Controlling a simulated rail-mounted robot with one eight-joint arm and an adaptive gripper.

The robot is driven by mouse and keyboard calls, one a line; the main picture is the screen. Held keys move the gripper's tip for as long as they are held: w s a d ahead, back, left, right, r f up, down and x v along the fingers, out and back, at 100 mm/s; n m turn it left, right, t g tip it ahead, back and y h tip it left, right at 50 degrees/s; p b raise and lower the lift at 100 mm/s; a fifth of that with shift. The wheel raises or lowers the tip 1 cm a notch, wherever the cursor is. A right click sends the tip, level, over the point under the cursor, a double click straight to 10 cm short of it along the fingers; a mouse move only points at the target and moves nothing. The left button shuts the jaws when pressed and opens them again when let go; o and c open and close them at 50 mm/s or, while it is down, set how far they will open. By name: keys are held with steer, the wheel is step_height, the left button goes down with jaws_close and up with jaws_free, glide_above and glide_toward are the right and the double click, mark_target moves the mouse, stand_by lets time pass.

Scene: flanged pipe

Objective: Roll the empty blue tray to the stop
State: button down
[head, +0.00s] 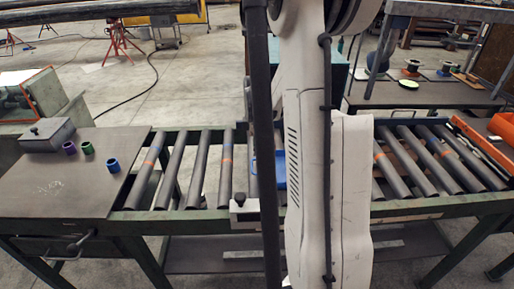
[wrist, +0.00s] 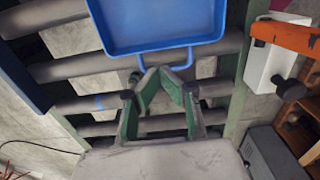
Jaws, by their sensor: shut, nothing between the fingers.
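The blue tray (wrist: 165,22) lies on the rollers, and the part of its inside in the wrist view is empty. In the head view only a small piece of the tray (head: 280,170) shows behind my arm. Its blue wire handle (wrist: 187,66) points toward my gripper (wrist: 161,73). My gripper is shut and empty, its fingertips at the handle; I cannot tell whether they touch it. The fingertips are hidden in the head view. A pale block with a dark knob (wrist: 266,62) and an orange bar stands beside the rail; I cannot tell if it is the stop.
Bare rollers (head: 195,170) lie left of my arm, and more (head: 430,160) lie to the right. A metal table (head: 65,190) at the left holds a grey box (head: 47,134) and several small coloured rings. An orange bin (head: 502,127) stands at the far right.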

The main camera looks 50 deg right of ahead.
steer(key=shift+f, duration=3.55)
